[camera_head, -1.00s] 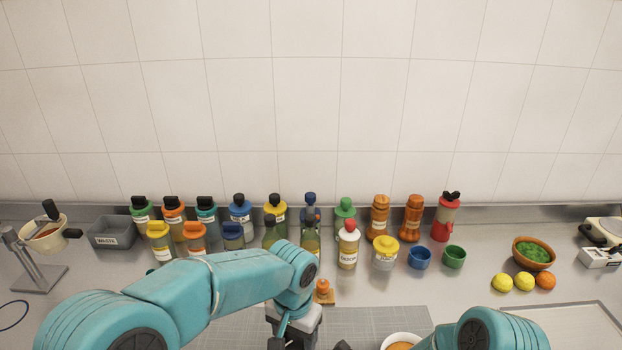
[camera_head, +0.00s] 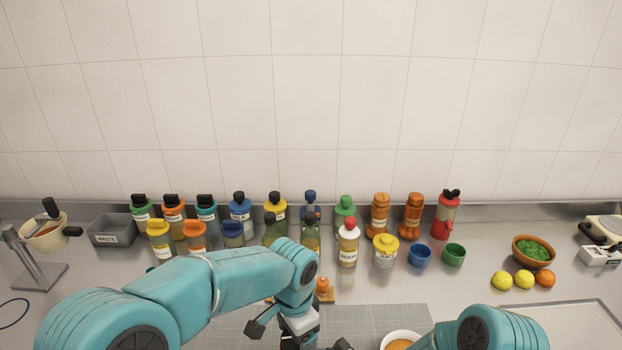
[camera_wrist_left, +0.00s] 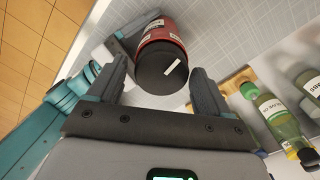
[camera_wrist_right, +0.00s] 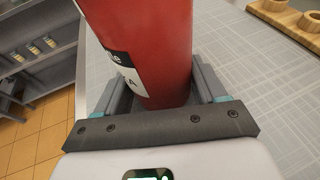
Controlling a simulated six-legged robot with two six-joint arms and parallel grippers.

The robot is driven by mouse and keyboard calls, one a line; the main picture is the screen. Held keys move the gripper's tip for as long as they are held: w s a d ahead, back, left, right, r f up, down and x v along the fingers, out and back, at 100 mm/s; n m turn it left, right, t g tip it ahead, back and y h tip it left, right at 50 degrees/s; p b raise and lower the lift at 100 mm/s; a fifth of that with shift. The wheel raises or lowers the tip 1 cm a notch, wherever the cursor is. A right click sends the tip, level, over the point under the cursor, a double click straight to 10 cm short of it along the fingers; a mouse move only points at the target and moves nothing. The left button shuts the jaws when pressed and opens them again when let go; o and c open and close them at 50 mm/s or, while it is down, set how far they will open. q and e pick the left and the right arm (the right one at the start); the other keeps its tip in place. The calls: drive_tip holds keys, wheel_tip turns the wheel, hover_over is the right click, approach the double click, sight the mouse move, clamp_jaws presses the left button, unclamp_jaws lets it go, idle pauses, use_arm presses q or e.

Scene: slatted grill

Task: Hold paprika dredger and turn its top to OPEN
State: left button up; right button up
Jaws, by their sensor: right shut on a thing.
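The paprika dredger (camera_wrist_right: 155,50) is a red cylinder with a partly visible white label. My right gripper (camera_wrist_right: 157,88) is shut on its red body in the right wrist view. In the left wrist view the dredger's black top (camera_wrist_left: 158,73) faces the camera and carries a short white mark. My left gripper (camera_wrist_left: 160,70) is open, with one finger on each side of the black top and visible gaps beside it. In the head view the dredger cannot be made out, and my left wrist is at the bottom middle.
Several bottles and shakers stand along the back wall, including a red-capped bottle (camera_head: 348,245) and a yellow-lidded jar (camera_head: 385,253). A white bowl (camera_head: 402,338) is near the front. The grey mat (camera_head: 225,328) has free room.

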use_arm(q)
drive_tip(key=shift+o, duration=0.4)
drive_tip(key=shift+r, duration=3)
use_arm(e)
drive_tip(key=o, duration=1.2)
drive_tip(key=shift+o, duration=0.2)
drive_tip(key=shift+d, duration=0.15)
